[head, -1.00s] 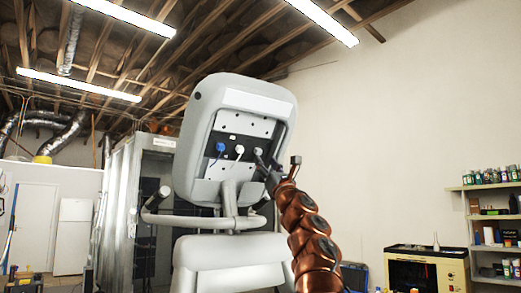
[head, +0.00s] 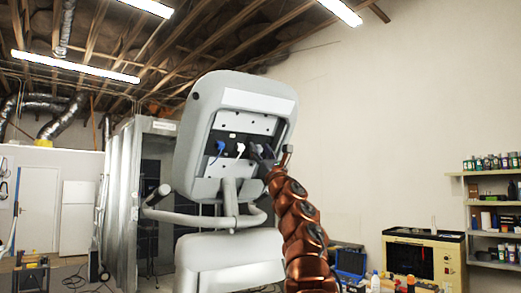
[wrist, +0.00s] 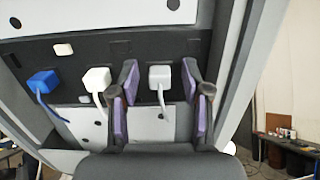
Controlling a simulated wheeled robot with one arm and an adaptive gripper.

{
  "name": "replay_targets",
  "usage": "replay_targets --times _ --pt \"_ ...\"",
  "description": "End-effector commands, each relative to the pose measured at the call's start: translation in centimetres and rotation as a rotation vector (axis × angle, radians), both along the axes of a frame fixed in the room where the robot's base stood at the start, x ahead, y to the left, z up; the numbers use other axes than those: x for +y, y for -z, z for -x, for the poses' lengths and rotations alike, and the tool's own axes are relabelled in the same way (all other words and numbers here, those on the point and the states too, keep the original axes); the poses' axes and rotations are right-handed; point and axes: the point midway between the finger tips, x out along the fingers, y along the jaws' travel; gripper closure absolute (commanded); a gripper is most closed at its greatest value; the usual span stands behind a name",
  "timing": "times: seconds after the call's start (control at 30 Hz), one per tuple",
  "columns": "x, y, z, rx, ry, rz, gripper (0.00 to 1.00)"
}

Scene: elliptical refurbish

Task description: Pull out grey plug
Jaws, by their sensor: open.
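The grey plug (wrist: 160,76), light grey with a pale cord hanging down, sits in the dark socket strip on the back of the elliptical's console (head: 248,98). In the wrist view my gripper (wrist: 159,90) is open, with one purple-padded finger on each side of this plug. The fingertips reach about its height, with gaps showing on both sides; I cannot tell how deep they sit around it. In the head view my gripper (head: 262,158) is at the right of the strip and hides most of this plug.
A white plug (wrist: 97,79) sits just left of my left finger, and a blue plug (wrist: 42,82) farther left; both have cords. The console's raised side wall (wrist: 236,75) stands close on the right. Handlebars (head: 205,222) lie below the console.

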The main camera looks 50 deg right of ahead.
Motion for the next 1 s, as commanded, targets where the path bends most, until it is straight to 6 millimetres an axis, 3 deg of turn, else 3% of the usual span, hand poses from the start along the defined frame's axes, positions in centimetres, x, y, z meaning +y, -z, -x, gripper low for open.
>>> replay_targets --times 0.07,0.5,1.0 --pt "0.02 0.01 -0.01 0.000 0.000 0.000 0.53" --pt "0.01 0.00 0.01 0.000 0.000 0.000 0.99" --pt "0.08 0.07 -0.02 0.000 -0.001 0.000 1.00"
